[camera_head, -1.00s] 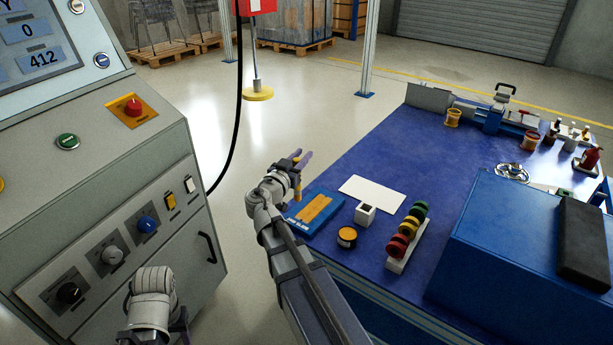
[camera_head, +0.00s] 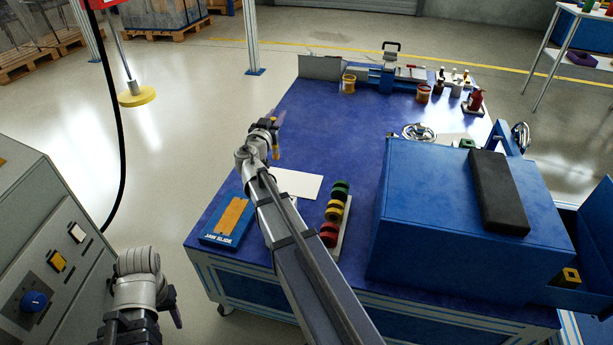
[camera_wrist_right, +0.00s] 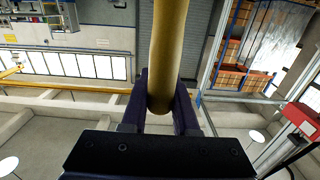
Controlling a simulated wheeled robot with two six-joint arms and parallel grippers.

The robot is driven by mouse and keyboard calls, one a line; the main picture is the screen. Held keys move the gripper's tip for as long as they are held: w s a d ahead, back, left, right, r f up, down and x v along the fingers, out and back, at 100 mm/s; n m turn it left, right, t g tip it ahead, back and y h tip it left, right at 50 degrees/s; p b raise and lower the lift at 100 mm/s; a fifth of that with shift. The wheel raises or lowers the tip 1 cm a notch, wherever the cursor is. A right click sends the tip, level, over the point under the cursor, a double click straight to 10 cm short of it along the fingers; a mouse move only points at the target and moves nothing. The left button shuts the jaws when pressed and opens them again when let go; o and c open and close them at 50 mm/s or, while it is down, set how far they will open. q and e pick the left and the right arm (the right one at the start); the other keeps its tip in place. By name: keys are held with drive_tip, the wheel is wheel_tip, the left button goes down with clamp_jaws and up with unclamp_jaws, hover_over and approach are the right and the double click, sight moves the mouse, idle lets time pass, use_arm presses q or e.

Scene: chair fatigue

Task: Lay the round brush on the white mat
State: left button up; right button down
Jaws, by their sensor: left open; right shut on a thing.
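The white mat (camera_head: 302,184) lies flat on the blue bench, its left end partly behind my right arm. My right gripper (camera_head: 275,133) is beyond the mat's far left side, above the bench's left part. It is shut on a yellowish rod, which I take for the round brush (camera_head: 276,152). In the right wrist view the rod (camera_wrist_right: 167,45) stands between the two fingers (camera_wrist_right: 158,112); no bristles can be made out. My left gripper (camera_head: 150,325) is low at the bottom left, beside the control cabinet and away from the bench. It is open and partly cut off.
A large blue chest (camera_head: 440,215) fills the right side. The bench beyond the mat is clear.

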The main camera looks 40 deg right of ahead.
use_arm(q)
wheel_tip(320, 180, down, 10)
drive_tip(key=b, duration=1)
drive_tip(key=shift+w+d, duration=0.25)
drive_tip(key=shift+d, duration=0.1)
use_arm(e)
wheel_tip(320, 180, down, 10)
drive_tip(key=d, duration=0.1)
drive_tip(key=shift+f, duration=0.15)
drive_tip(key=c, duration=0.7)
unclamp_jaws()
use_arm(q)
drive_tip(key=shift+f, duration=0.15)
use_arm(e)
drive_tip(key=v, duration=1.2)
drive_tip(key=shift+r, duration=0.2)
